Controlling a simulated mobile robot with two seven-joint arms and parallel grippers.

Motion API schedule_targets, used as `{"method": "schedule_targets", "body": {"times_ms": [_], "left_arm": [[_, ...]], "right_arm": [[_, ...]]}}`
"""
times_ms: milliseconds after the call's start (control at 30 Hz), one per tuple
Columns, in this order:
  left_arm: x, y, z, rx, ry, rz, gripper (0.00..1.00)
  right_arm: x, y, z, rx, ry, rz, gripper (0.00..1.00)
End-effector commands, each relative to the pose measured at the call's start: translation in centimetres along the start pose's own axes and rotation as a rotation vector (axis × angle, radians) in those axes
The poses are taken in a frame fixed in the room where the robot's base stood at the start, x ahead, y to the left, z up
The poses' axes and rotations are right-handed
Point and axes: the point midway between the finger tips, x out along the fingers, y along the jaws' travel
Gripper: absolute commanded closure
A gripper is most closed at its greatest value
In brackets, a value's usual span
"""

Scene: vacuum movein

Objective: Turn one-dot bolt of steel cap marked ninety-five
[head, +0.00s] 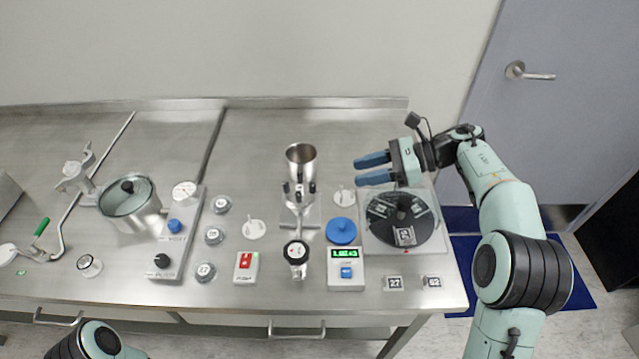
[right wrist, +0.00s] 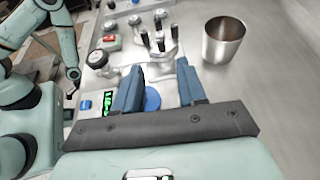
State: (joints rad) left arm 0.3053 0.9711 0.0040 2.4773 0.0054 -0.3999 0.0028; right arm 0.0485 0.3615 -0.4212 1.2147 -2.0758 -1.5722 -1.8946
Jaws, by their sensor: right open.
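Several small round steel caps stand in a column on the table in the head view: an upper one (head: 222,204), a middle one (head: 214,236) and a lower one (head: 205,272). Their markings are too small to read, so I cannot tell which is marked ninety-five. No dots on bolts can be made out. A steel fitting (head: 299,207) with several black upright handles stands mid-table; it also shows in the right wrist view (right wrist: 155,50). My right gripper (head: 372,169) is open and empty above the table's right part, fingers pointing left. My left gripper is out of view.
A steel cup (head: 301,164) stands behind the fitting. A blue disc (head: 341,231), a green-display meter (head: 346,268) and a clear-cased black disc (head: 432,221) lie near the right gripper. A lidded pot (head: 130,203) is at left. The back middle of the table is clear.

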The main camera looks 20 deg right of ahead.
Motion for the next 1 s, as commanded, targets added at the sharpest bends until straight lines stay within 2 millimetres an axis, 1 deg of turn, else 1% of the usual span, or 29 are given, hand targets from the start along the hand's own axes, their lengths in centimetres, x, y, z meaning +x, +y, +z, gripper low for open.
{"method": "schedule_targets", "body": {"times_ms": [33, 300, 500, 600, 700, 967, 1000], "left_arm": [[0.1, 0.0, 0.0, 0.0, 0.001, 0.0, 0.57], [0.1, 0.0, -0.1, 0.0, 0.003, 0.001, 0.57], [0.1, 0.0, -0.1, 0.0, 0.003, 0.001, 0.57], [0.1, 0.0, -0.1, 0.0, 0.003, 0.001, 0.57], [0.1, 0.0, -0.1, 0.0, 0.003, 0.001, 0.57], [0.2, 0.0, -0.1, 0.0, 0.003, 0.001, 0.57], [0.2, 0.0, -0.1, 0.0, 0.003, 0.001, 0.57]], "right_arm": [[1.2, 0.1, 0.0, 0.0, -0.001, 0.005, 0.59], [7.0, 0.1, 0.1, 0.002, -0.002, 0.004, 0.59], [10.0, 0.0, 0.0, 0.002, -0.001, 0.001, 0.59], [10.8, 0.0, 0.1, 0.001, -0.001, 0.0, 0.59], [11.2, -0.1, 0.1, 0.001, -0.001, -0.002, 0.59], [11.3, -0.1, 0.1, 0.002, -0.001, -0.003, 0.59], [11.3, -0.1, 0.1, 0.002, -0.001, -0.003, 0.69]]}}
